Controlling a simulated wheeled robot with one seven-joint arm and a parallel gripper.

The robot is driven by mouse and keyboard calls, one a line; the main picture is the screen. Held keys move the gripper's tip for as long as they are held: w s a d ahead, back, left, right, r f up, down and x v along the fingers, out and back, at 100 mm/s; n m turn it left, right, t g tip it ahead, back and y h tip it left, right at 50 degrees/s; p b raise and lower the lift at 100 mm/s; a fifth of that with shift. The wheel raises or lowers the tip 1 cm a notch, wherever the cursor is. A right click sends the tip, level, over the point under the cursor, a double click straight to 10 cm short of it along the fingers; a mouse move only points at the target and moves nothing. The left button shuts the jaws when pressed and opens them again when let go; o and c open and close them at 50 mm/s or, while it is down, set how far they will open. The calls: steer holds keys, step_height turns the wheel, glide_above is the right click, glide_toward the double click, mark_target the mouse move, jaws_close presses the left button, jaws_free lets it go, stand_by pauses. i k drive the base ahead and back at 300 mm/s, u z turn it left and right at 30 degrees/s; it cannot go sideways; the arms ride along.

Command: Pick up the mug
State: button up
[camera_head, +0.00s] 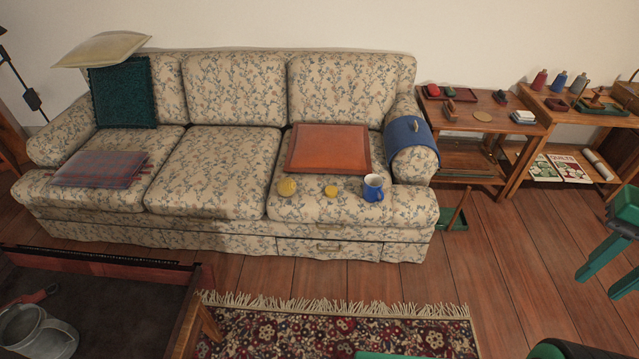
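A blue mug (373,188) with a white inside stands upright near the front edge of the right seat of a floral sofa (205,168). Its handle appears to face right. My gripper (596,287) is at the right edge of the view, with two green fingers spread apart and nothing between them. It is in the air over the wooden floor, well to the right of the mug and not touching it. The rest of my arm is mostly out of frame.
Wooden shelves (480,125) stand right. A fringed rug (325,335) lies before the sofa.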

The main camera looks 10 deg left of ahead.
mark_target(375, 192)
steer(key=u, duration=0.6)
steer(key=i, duration=0.9)
steer(key=u, duration=0.55)
